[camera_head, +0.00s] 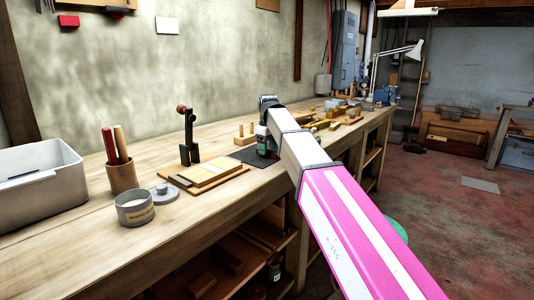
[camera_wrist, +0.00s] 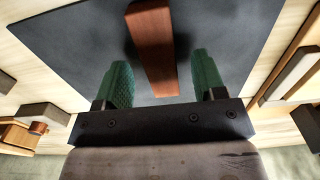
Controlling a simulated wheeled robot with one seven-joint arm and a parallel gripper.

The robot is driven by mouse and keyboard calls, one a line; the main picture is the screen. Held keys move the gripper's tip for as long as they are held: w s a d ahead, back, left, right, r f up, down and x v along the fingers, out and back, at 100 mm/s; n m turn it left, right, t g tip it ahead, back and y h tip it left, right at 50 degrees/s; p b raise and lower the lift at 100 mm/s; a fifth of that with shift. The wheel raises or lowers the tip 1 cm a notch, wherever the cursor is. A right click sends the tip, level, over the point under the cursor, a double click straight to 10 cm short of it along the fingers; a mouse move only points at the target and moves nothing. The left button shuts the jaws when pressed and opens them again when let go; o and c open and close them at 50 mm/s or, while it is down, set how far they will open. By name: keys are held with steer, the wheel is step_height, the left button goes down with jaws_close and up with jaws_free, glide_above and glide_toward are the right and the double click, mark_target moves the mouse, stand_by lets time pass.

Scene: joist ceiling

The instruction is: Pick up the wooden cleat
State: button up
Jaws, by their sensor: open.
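The wooden cleat (camera_wrist: 152,45) appears to be the reddish-brown wooden bar in the wrist view. It lies on a dark mat (camera_wrist: 75,45) and runs from the top of the picture down between my fingers. My gripper (camera_wrist: 162,75) is open, with one green finger on each side of the bar and a gap on both sides. In the head view my arm reaches over the bench, and my gripper (camera_head: 264,145) hangs low by the dark mat (camera_head: 250,157). The bar cannot be made out there.
The long wooden workbench (camera_head: 75,222) carries a cutting board (camera_head: 208,171), a black upright tool (camera_head: 189,140), a tin (camera_head: 134,208), a cup with two handles (camera_head: 122,178) and a grey bin (camera_head: 40,190). Several wooden pieces (camera_head: 325,122) lie farther along the bench.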

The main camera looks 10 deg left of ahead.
steer(key=shift+f, duration=0.55)
steer(key=c, duration=1)
steer(key=shift+r, duration=0.1)
